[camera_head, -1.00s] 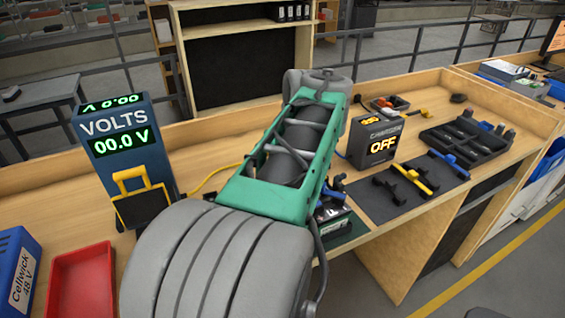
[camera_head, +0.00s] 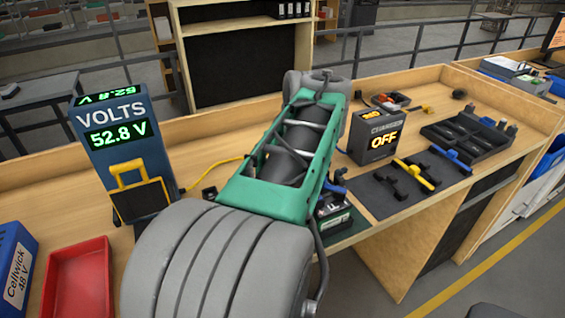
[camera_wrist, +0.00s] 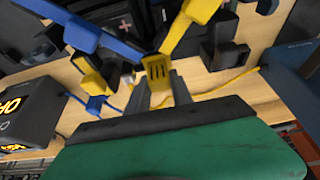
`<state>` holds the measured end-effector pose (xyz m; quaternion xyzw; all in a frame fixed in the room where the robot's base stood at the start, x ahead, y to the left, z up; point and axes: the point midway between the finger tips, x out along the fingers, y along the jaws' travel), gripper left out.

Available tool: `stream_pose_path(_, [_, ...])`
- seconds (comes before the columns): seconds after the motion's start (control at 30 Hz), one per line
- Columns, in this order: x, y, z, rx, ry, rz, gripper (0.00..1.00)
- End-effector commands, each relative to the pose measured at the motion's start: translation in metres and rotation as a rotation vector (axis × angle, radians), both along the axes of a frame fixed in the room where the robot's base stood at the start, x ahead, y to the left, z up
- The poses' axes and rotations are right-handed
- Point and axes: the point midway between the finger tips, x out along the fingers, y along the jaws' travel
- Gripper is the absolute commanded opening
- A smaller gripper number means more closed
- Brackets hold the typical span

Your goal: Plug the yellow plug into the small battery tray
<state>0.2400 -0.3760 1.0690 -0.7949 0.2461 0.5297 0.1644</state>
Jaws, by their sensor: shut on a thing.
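My gripper (camera_wrist: 160,88) is shut on the yellow plug (camera_wrist: 157,69), which sits between its dark fingertips in the wrist view. The plug's front end points at a dark battery tray (camera_wrist: 118,22) with yellow and blue bars around it. The plug looks very close to or against it; I cannot tell how deep it is in. In the head view my green and grey arm hides the gripper and plug. Part of a dark battery tray with a blue handle (camera_head: 336,187) shows just right of my arm.
The voltmeter (camera_head: 124,150) reads 52.8 V, with a yellow cable (camera_head: 215,168) running toward my arm. The charger (camera_head: 377,137) shows OFF. A dark mat (camera_head: 378,198) with black, yellow and blue handles, a black tray (camera_head: 470,146) and a red bin (camera_head: 78,280) are on the bench.

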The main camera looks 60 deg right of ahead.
Motion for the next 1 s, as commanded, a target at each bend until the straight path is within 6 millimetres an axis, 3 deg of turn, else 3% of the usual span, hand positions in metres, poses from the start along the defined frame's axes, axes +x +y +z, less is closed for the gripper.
stream_pose_path(0.1, [0.0, 0.0, -0.004, 0.0, 0.0, 0.0, 0.0])
stream_pose_path(0.13, [0.0, 0.0, -0.003, -0.001, -0.001, 0.0, 0.29])
stream_pose_path(0.4, [0.0, 0.0, -0.002, 0.0, 0.0, 0.0, 0.51])
stream_pose_path(0.73, [-0.002, 0.001, 0.004, -0.002, -0.001, 0.0, 0.52])
stream_pose_path(1.0, [-0.019, 0.012, 0.055, -0.003, 0.001, -0.002, 0.52])
